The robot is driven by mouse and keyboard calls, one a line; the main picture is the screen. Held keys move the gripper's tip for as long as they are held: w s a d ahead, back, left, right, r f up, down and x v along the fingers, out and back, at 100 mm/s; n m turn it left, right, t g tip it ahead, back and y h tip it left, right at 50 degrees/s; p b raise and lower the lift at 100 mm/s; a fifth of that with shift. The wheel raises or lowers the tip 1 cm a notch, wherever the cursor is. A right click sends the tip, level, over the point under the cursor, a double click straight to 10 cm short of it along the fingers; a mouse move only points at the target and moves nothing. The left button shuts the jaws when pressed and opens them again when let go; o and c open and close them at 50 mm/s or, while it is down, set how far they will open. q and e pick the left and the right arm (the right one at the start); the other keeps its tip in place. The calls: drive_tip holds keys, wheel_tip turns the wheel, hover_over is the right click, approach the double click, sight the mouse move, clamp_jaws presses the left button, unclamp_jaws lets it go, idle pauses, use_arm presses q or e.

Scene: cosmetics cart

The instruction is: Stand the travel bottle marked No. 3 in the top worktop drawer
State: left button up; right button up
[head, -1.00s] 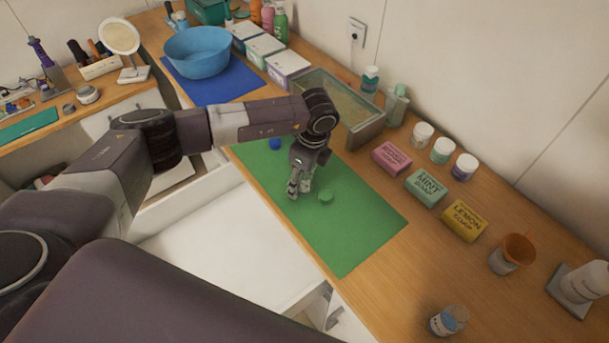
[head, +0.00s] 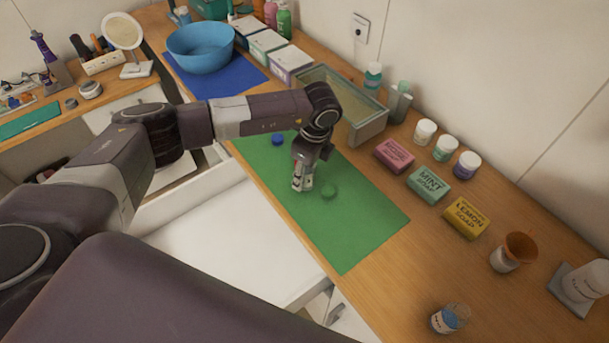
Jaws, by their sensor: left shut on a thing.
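My left gripper (head: 301,188) points down over the green mat (head: 345,235) on the worktop, shut on a small pale thing, likely the travel bottle. The fingers hide most of it and I cannot read any number on it. A blue one (head: 278,139) lies farther back on the mat. The white worktop drawer (head: 235,240) is pulled out left of the mat; its visible floor looks bare, and my arm hides part of it. My right gripper is not in view.
A glass-sided tank (head: 362,128) stands behind the mat. Pink (head: 394,155), mint (head: 428,186) and lemon (head: 467,217) soap boxes line its right. A blue bowl (head: 200,48) stands far left.

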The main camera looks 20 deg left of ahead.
use_arm(q)
wheel_tip(320, 180, up, 20)
drive_tip(key=b, duration=0.6)
drive_tip(key=shift+f, duration=0.25)
